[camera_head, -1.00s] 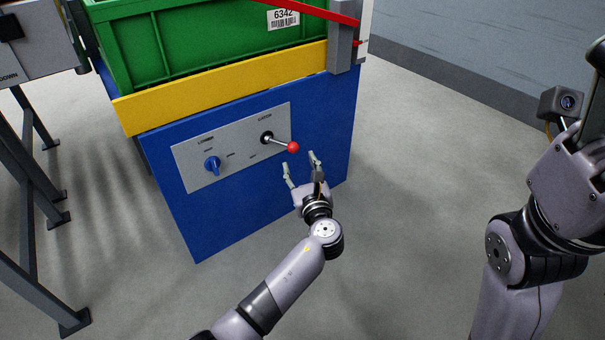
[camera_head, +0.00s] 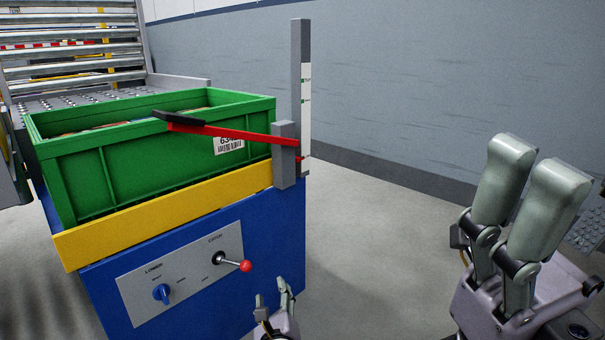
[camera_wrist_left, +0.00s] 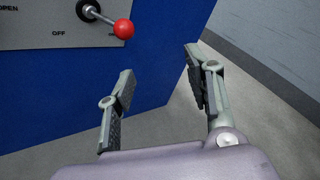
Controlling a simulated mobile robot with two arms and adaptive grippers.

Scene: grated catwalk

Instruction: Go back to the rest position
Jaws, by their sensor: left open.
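My left gripper (camera_head: 272,296) is open and empty, low in the head view, in front of the blue cabinet (camera_head: 262,235). It also shows in the left wrist view (camera_wrist_left: 159,72), with clear space between its fingers. A lever with a red ball knob (camera_head: 246,266) sticks out of the grey panel above and left of this gripper, apart from it. The knob is also in the left wrist view (camera_wrist_left: 124,28), outside the fingers. My right gripper (camera_head: 530,185) is large at the right edge, fingers pointing up; its opening cannot be judged.
A green crate (camera_head: 80,175) sits above the yellow band (camera_head: 160,215) of the cabinet. A red bar with a black handle (camera_head: 235,132) crosses the crate's front. A grey post (camera_head: 300,80) stands at its right. Free floor (camera_head: 370,240) lies between cabinet and right gripper.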

